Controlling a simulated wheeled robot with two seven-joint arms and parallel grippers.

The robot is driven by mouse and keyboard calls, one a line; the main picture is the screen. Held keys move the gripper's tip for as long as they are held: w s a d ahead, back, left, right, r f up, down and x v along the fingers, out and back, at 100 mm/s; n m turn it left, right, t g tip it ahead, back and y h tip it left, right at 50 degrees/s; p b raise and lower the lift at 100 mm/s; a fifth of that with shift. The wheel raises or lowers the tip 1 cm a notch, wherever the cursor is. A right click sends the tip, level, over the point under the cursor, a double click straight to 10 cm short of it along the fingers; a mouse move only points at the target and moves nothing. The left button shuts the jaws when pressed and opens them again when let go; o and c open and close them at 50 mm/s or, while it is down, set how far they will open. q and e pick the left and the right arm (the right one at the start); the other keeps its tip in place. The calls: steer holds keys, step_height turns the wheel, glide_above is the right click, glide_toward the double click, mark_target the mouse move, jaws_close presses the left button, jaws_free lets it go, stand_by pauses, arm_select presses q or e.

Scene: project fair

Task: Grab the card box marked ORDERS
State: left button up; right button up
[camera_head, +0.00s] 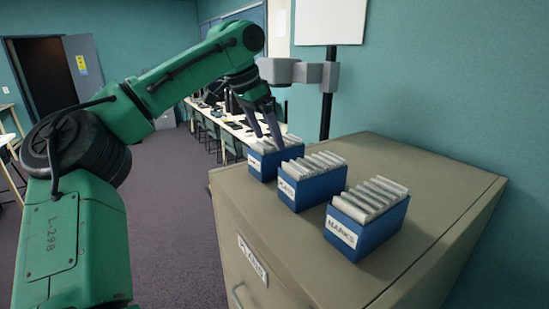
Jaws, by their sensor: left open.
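Three blue card boxes filled with pale cards stand in a row on a filing cabinet. The nearest box (367,235) has a label that reads MARKS. The labels on the middle box (312,190) and the far box (268,170) are too small to read surely, so I cannot tell which one is marked ORDERS. My left gripper (269,140) is open and points down at the far box, its fingers overlapping the cards' top in the picture. I cannot tell whether they touch. My right gripper is out of view.
The beige filing cabinet (420,180) has free top to the right of the boxes. A black stand (327,115) with a white board (330,22) is behind it. Long tables with chairs (225,125) run along the back. Purple carpet is open at the left.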

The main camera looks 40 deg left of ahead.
mark_target(273, 142)
arm_select(q)
steer(key=p+x, duration=0.1)
steer(key=x, duration=0.5)
steer(key=shift+w+d+r, duration=0.1)
steer(key=shift+w+d, duration=0.1)
steer(key=shift+a+f, duration=0.1)
steer(key=shift+f, duration=0.2)
steer(key=c, duration=1.5)
steer(key=shift+r, duration=0.15)
